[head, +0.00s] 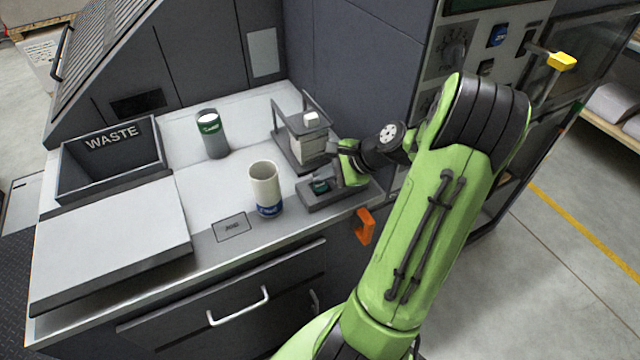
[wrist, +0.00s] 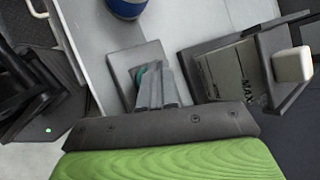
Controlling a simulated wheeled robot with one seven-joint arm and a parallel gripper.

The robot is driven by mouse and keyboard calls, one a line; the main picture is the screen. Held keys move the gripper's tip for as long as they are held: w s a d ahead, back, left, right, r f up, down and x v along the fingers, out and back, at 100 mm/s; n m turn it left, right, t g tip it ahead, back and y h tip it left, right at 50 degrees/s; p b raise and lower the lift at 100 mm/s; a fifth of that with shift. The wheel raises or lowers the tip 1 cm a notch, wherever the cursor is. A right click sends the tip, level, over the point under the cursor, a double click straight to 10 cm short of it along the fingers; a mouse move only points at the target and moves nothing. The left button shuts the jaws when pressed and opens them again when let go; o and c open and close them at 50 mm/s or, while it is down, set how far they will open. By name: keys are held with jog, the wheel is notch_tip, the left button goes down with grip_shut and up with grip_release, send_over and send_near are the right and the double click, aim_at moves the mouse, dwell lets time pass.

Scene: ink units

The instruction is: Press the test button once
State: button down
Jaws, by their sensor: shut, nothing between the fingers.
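The test button (head: 319,186) is a small dark green button on a grey base plate (head: 311,201) at the front right of the white worktop. In the wrist view, a bit of the green button (wrist: 141,73) shows beside my fingers, on the grey base (wrist: 133,55). My gripper (wrist: 158,88) is shut and empty, its fingertips over the button's base. The fingers hide most of the button, so I cannot tell whether they touch it. In the head view, my gripper (head: 325,180) reaches in from the right, close beside the button.
A grey frame holder (head: 282,152) with a white block stands just behind the button. A white cup with a blue band (head: 264,186) and a dark green can (head: 212,138) stand to the left. The WASTE bin (head: 78,178) is far left. An orange handle (head: 365,227) juts from the front edge.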

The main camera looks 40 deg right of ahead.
aim_at(323, 187)
jog(key=shift+f, duration=0.35)
jog(key=shift+f, duration=0.5)
dwell(0.4)
jog(key=shift+r, duration=0.1)
jog(key=shift+r+p, duration=0.85)
jog(key=shift+p, duration=0.05)
notch_tip(323, 187, up, 5)
jog(key=p, duration=0.5)
jog(key=shift+r+p, duration=0.15)
jog(key=shift+p, duration=0.15)
dwell(0.4)
